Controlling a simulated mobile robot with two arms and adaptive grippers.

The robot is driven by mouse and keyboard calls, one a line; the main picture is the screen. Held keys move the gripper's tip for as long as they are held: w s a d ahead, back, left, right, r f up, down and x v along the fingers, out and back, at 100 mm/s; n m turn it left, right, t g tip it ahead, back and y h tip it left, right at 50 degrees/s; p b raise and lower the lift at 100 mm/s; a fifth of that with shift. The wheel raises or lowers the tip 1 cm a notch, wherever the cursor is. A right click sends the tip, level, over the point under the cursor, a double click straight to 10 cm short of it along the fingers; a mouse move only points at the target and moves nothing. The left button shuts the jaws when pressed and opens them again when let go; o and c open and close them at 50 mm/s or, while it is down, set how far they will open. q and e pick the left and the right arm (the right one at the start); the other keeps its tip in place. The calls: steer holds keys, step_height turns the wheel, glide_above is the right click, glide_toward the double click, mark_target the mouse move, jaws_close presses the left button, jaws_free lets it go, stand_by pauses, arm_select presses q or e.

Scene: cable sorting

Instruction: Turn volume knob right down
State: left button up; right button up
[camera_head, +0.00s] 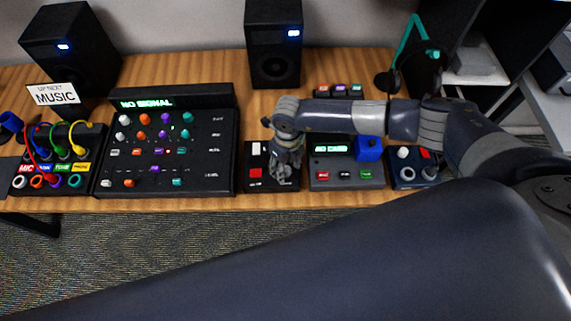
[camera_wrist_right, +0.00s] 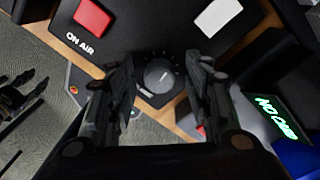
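The volume knob (camera_wrist_right: 160,76) is a round grey dial with tick marks around it, on a black control box (camera_wrist_right: 135,30) that also carries a red ON AIR button. In the head view this box (camera_head: 256,181) stands at the table's front edge. My right gripper (camera_wrist_right: 160,98) is open, pointing down, with one finger on each side of the knob. A gap shows on both sides, so the fingers do not appear to touch it. In the head view my right gripper (camera_head: 285,170) hides the knob. A dark jointed shape at the wrist view's left edge may be my left gripper.
A mixer (camera_head: 200,165) reading NO SIGNAL stands left of the box. A grey unit (camera_head: 345,174) with a green display and a blue block (camera_head: 368,149) stands close on the right. Speakers (camera_head: 273,45) stand behind. The table's front edge is close.

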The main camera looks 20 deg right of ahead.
steer(key=c, duration=0.9)
steer(key=shift+n+b, duration=0.5)
steer(key=shift+b, duration=0.15)
steer(key=shift+w+f+n+b, duration=0.1)
steer(key=shift+f+n+b, duration=0.05)
steer(key=shift+n+b, duration=0.55)
steer(key=n+b, duration=1.2)
steer(key=b, duration=0.2)
steer(key=shift+a+h, duration=0.15)
steer(key=shift+h, duration=0.15)
arm_select(q)
step_height(320, 180, down, 19)
steer(key=s+b, duration=0.1)
steer(key=b, duration=0.1)
arm_select(e)
steer(key=shift+r+n, duration=0.2)
steer(key=shift+n, duration=1)
steer(key=o, duration=1.1)
steer(key=shift+s, duration=0.2)
steer(key=shift+c, duration=0.2)
arm_select(q)
steer(key=shift+a, duration=0.1)
arm_select(e)
steer(key=shift+r, duration=0.1)
